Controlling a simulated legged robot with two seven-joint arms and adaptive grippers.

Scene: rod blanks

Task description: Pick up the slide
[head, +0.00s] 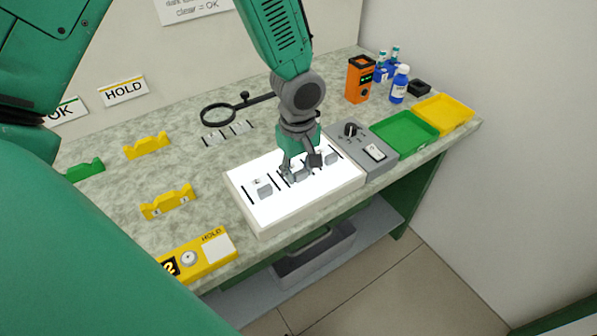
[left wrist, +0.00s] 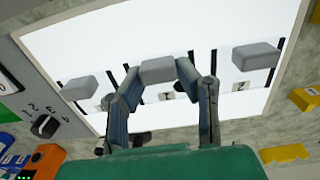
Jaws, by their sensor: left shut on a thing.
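Several grey blocks, apparently the slides, are at the lit white panel (head: 310,200). One block (head: 264,190) stands at its left part and another (head: 331,158) at its right part. My left gripper (head: 299,170) points down over the panel's middle and is shut on the middle grey block (left wrist: 157,70). In the left wrist view its two fingers (left wrist: 158,75) press on either side of that block. The outer blocks also show there, one on the left (left wrist: 80,88) and one on the right (left wrist: 257,55). I cannot tell whether the held block is off the panel. My right gripper is out of view.
A grey control box (head: 362,146) with a knob adjoins the panel on the right, then a green tray (head: 405,132) and a yellow tray (head: 445,113). A magnifier (head: 220,113) stands behind. Yellow holders (head: 168,201) are on the left. An orange device (head: 359,80) stands at the back.

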